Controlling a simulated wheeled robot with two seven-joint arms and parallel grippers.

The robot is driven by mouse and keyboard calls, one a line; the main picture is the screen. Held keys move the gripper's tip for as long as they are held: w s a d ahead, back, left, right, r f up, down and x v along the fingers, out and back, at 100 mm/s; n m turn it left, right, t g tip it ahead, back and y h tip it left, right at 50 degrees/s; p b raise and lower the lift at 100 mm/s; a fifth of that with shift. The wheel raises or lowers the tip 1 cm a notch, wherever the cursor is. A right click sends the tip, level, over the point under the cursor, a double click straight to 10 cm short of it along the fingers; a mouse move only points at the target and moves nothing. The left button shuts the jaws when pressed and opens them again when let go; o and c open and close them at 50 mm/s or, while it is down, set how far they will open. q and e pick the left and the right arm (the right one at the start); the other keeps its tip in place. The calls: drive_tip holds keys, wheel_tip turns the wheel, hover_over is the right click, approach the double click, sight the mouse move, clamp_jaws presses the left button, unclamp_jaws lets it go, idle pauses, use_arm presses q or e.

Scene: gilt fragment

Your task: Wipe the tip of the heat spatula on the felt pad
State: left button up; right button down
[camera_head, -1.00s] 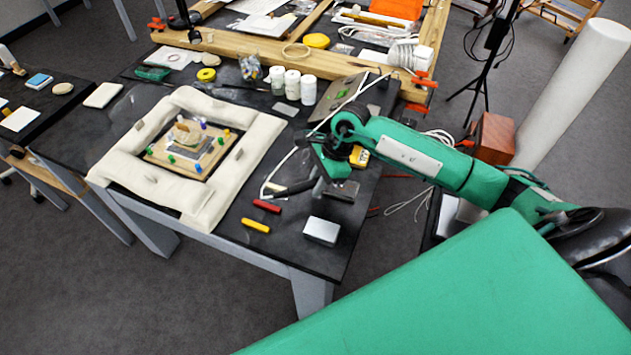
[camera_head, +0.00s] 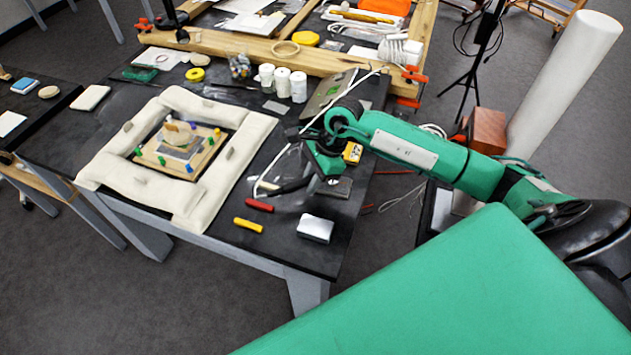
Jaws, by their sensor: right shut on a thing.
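My right gripper (camera_head: 313,178) is low over the front right part of the black table, its fingers pointing down and partly hidden by its own green wrist. It is shut on the heat spatula (camera_head: 286,187), a dark tool with a white cable that shows left of the fingers. The spatula's tip is too small and covered to make out. A dark grey flat pad (camera_head: 337,188), likely the felt pad, lies just right of the fingers, partly behind the wrist. I cannot tell whether the spatula touches it. My left gripper is not in view.
A silver block (camera_head: 316,228), a red-handled tool (camera_head: 259,205) and a yellow-handled tool (camera_head: 248,225) lie near the front edge. Cream cushions (camera_head: 187,203) surround a small board (camera_head: 180,152) at left. White jars (camera_head: 282,82) stand behind.

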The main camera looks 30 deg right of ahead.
drive_tip(key=shift+w+a, duration=0.2)
drive_tip(key=shift+w, duration=0.05)
drive_tip(key=shift+w+a+r+b, duration=0.2)
drive_tip(key=shift+a+b, duration=0.3)
drive_tip(key=shift+a, duration=0.1)
drive_tip(key=shift+a+r, duration=0.2)
drive_tip(key=shift+a, duration=0.1)
drive_tip(key=shift+s+d, duration=0.1)
drive_tip(key=shift+s, duration=0.05)
drive_tip(key=shift+s+d+b, duration=0.1)
drive_tip(key=shift+d+b, duration=0.1)
drive_tip(key=shift+b, duration=0.15)
drive_tip(key=shift+d+f, duration=0.15)
drive_tip(key=shift+d, duration=0.05)
